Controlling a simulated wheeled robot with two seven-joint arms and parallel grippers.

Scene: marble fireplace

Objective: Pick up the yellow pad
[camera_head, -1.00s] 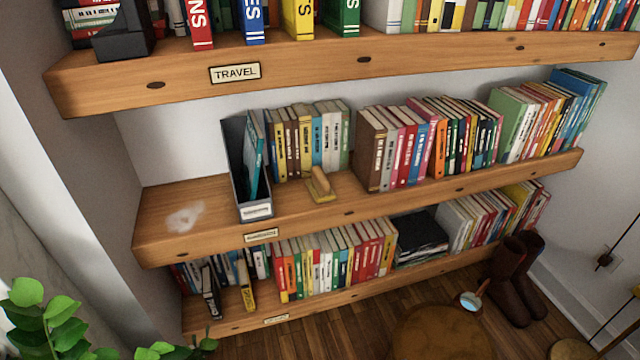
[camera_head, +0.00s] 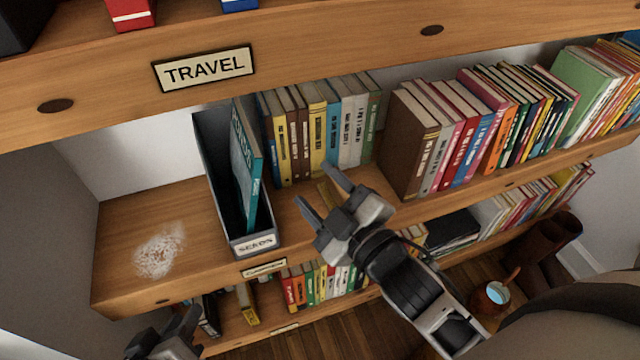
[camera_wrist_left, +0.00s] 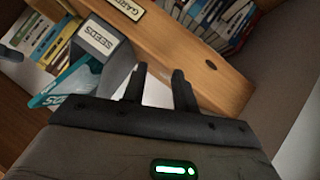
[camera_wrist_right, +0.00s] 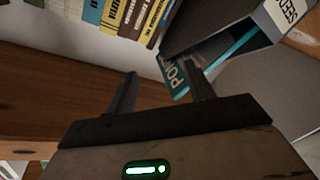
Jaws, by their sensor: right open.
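I cannot make out the pad in the right wrist view, where the open fingers (camera_wrist_right: 160,78) show. My left gripper (camera_head: 162,335) is low at the left of the head view. Its fingers (camera_wrist_left: 158,72) are apart and empty in the left wrist view.
A white powdery patch (camera_head: 160,250) marks the shelf's left end. The TRAVEL shelf (camera_head: 330,65) hangs above.

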